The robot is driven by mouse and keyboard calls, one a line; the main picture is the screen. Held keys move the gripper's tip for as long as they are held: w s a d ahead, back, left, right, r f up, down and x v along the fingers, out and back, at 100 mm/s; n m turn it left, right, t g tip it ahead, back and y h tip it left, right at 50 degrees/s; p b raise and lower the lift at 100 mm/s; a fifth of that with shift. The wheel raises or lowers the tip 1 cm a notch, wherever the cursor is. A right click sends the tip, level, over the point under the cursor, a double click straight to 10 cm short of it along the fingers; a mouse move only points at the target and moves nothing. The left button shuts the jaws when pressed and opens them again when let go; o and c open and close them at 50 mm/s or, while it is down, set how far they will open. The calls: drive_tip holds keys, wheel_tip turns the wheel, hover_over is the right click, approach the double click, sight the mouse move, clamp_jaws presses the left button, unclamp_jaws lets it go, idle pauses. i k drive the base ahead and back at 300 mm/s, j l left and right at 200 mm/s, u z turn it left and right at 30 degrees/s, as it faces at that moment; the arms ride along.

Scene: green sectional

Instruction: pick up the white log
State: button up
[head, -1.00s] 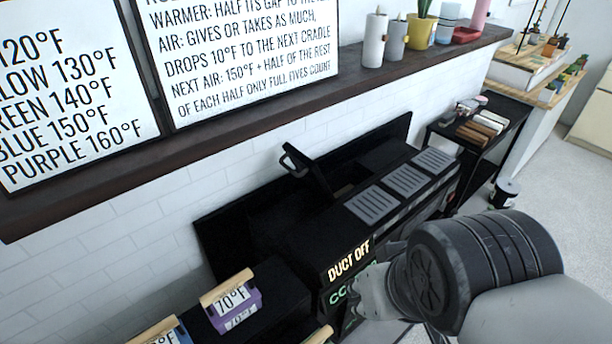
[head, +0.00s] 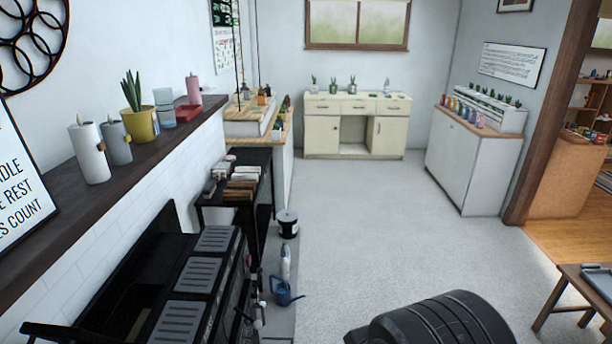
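Several long bar-shaped pieces lie side by side on top of a black cart (head: 262,159) against the left wall. Some are brown and some are pale; a pale piece (head: 245,177) may be the white log, but they are too small to be sure. My gripper is out of view; only a dark rounded part of my arm shows at the bottom edge, well apart from the cart.
A black stove-like unit (head: 198,268) with grey grates stands in the left foreground, below a dark mantel shelf (head: 160,150) with candles. A blue watering can (head: 285,292), a spray bottle (head: 285,262) and a bucket (head: 288,224) stand near the cart. The grey floor (head: 360,220) is open.

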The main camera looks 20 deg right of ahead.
sight(235, 177)
drive_tip(key=i+l+z, duration=0.15)
drive_tip(key=l, duration=0.2)
drive_tip(key=i+l+z, duration=0.15)
drive_tip(key=i+l, duration=0.2)
drive_tip(key=i+l+z, duration=0.2)
drive_tip(key=i, duration=0.4)
drive_tip(key=i+l+z, duration=0.15)
drive_tip(key=i, duration=0.35)
drive_tip(key=i+l+z, duration=0.15)
drive_tip(key=i, duration=0.35)
drive_tip(key=i+u, duration=0.1)
drive_tip(key=i, duration=0.4)
drive_tip(key=i+l+u, duration=0.15)
drive_tip(key=i, duration=0.35)
drive_tip(key=i+l+u, duration=0.1)
drive_tip(key=i, duration=0.4)
drive_tip(key=i+l+u, duration=0.1)
drive_tip(key=i+l, duration=0.15)
drive_tip(key=i, duration=0.25)
drive_tip(key=i+j+u, duration=0.25)
drive_tip(key=u, duration=0.2)
drive_tip(key=i+j+u, duration=0.15)
drive_tip(key=i+u, duration=0.15)
drive_tip(key=u, duration=0.2)
drive_tip(key=i+u, duration=0.65)
drive_tip(key=u, duration=0.3)
drive_tip(key=i+l+u, duration=0.25)
drive_tip(key=u, duration=0.2)
